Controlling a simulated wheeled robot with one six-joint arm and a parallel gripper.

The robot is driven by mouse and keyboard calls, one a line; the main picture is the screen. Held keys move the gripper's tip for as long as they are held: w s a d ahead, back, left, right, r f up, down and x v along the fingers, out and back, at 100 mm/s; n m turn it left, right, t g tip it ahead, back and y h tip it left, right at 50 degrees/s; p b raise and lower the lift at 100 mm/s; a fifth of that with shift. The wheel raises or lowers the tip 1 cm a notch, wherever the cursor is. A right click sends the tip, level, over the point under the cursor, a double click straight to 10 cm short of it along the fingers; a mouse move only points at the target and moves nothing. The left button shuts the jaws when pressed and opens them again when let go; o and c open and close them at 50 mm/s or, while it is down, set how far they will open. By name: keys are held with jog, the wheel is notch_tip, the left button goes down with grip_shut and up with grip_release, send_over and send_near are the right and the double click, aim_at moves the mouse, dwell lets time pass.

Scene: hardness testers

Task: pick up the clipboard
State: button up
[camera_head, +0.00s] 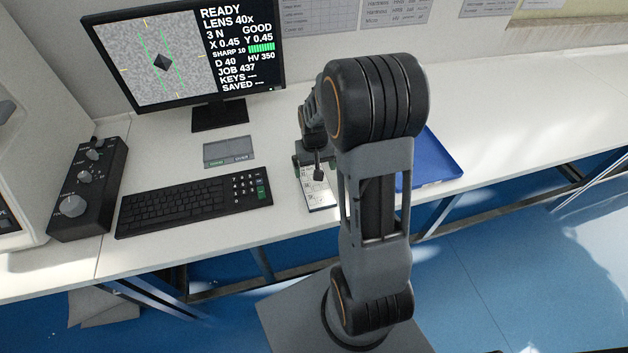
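A small board with a white printed sheet, which looks like the clipboard (320,198), lies on the white bench right of the keyboard. My arm hides its right side and part of its far end. My gripper (318,172) shows only as a small dark shape over the board's far half, beneath my wrist. I cannot tell whether it touches the board or whether its fingers are open or shut.
A keyboard (190,203), a knob box (88,190) and a small grey panel (228,152) lie left of the board. A monitor (190,55) stands behind. A blue tray (440,165) sits right of my arm. The bench (530,95) farther right is clear.

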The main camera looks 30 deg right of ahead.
aim_at(313, 191)
jog(key=shift+a+f, duration=0.15)
jog(key=shift+f, duration=2.5)
jog(key=shift+s, duration=0.1)
jog(key=c, duration=0.7)
jog(key=shift+c, duration=0.4)
jog(key=shift+r, duration=0.2)
